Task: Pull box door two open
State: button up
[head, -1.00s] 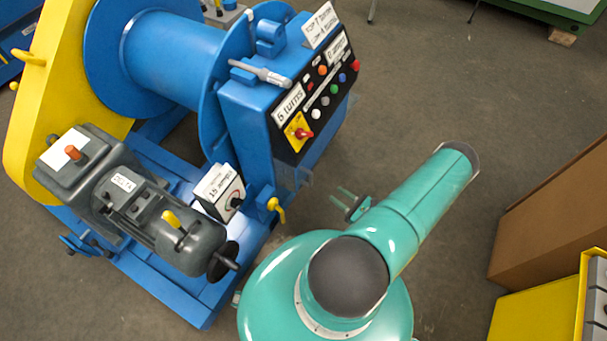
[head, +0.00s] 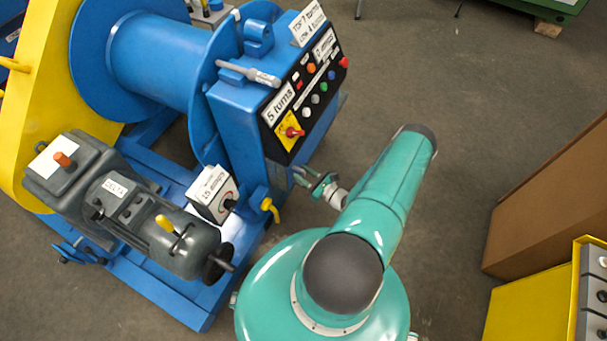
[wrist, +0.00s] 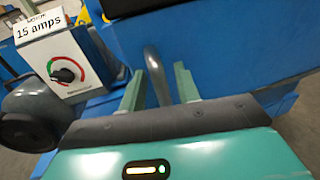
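The blue control box (head: 238,125) stands beside the drum, with a black panel (head: 310,92) on its sloping face. I cannot read a label that marks door two. In the wrist view a blue panel (wrist: 220,40) lies ahead, and a grey curved bar (wrist: 154,70), like a handle, stands between my two fingers. My gripper (wrist: 160,88) is open, with a gap visible beside the bar. In the head view my gripper (head: 310,178) is close to the lower right of the blue box. Whether a finger touches the bar cannot be told.
A "15 amps" dial box (head: 212,195) and a yellow lever (head: 269,208) sit left of my gripper. The dial box is also at the left of the wrist view (wrist: 67,70). A grey motor (head: 150,215) is farther left. A brown carton (head: 550,215) stands right; floor between is clear.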

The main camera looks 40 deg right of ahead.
jog(key=shift+w, duration=0.1)
grip_shut()
dwell(0.3)
